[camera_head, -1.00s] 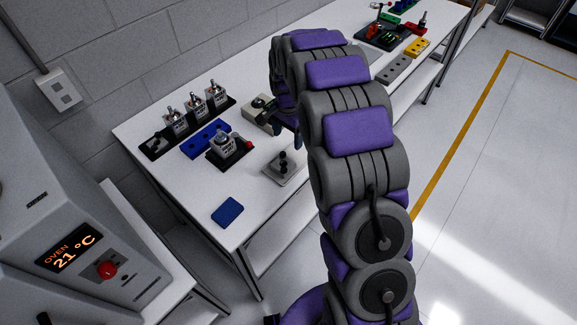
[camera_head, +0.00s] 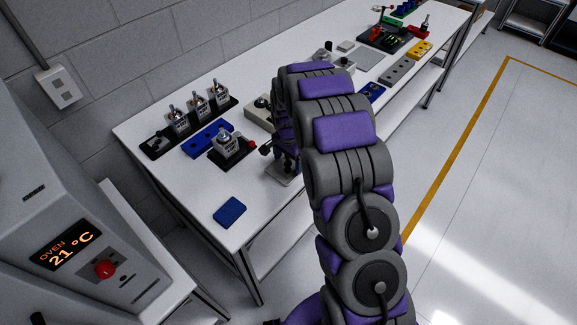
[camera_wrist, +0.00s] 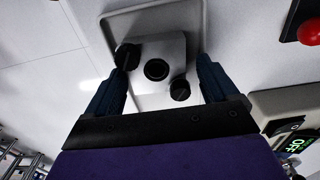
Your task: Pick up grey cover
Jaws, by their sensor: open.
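A small grey piece with several black round parts (camera_wrist: 165,47) sits on a grey plate with a raised rim (camera_wrist: 108,20) in the wrist view; it may be the grey cover, but I cannot tell. My gripper (camera_wrist: 163,67) is open, with its dark blue fingers on either side of this piece and apart from each other. Whether they touch it is unclear. In the head view, my gripper (camera_head: 283,158) is at the plate (camera_head: 280,177) near the table's front edge, and my arm hides most of the piece.
A white table (camera_head: 190,187) carries a blue block (camera_head: 230,212), a blue holder (camera_head: 207,140) and a black stand with a metal-topped unit (camera_head: 229,145) close left of my gripper. A grey box (camera_head: 258,112) stands behind. The oven (camera_head: 75,245) is at the left.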

